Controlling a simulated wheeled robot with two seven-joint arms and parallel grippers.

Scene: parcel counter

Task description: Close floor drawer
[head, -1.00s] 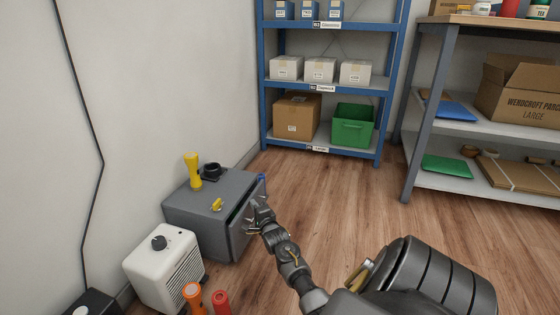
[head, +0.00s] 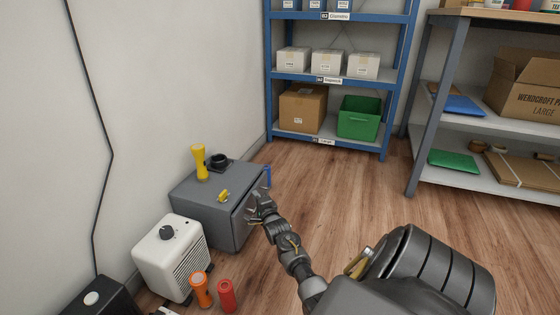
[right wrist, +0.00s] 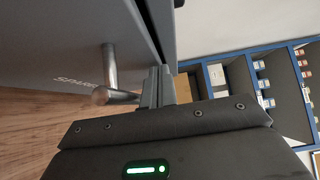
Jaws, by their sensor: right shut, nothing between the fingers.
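The floor drawer is in a low grey cabinet (head: 212,208) against the wall in the head view. Its drawer front (head: 240,222) faces right, and only a thin dark gap shows at its top edge. In the right wrist view the drawer front (right wrist: 50,50) has a metal handle (right wrist: 111,75) and partly hidden lettering. My right gripper (head: 255,200) is at the drawer front, shut and empty. Its closed fingers (right wrist: 160,80) reach the front beside the handle; I cannot tell if they touch. My left gripper is out of view.
A yellow flashlight (head: 199,162), a dark round item (head: 221,161) and a small yellow item (head: 223,195) are on the cabinet. A white heater (head: 172,257), orange (head: 201,290) and red (head: 227,295) cylinders stand nearby. Floor (head: 335,190) to the right is clear.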

